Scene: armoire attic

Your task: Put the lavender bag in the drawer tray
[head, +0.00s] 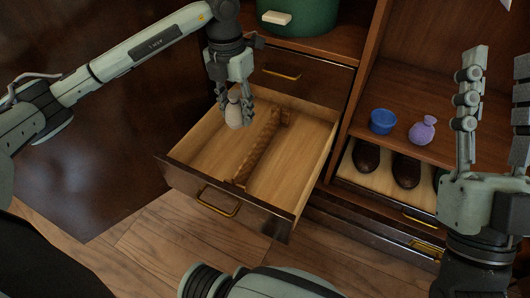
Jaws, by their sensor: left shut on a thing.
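My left gripper (234,98) is shut on a small pale beige bag (233,115) with a tied neck. It holds the bag above the left part of an open wooden drawer (190,148). A brown woven divider (262,143) runs through the drawer from front to back, and the floor on both sides looks bare. A purple tied bag (423,131) sits on the shelf to the right. My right gripper (497,85) is empty, with its fingers apart and pointing up, at the right edge of the view.
A blue bowl (381,121) stands beside the purple bag on the shelf (395,95). Below it, dark shoes (366,157) lie in a partly open compartment. A green container (305,14) stands above the closed drawer (300,78). A dark panel (80,140) is at left.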

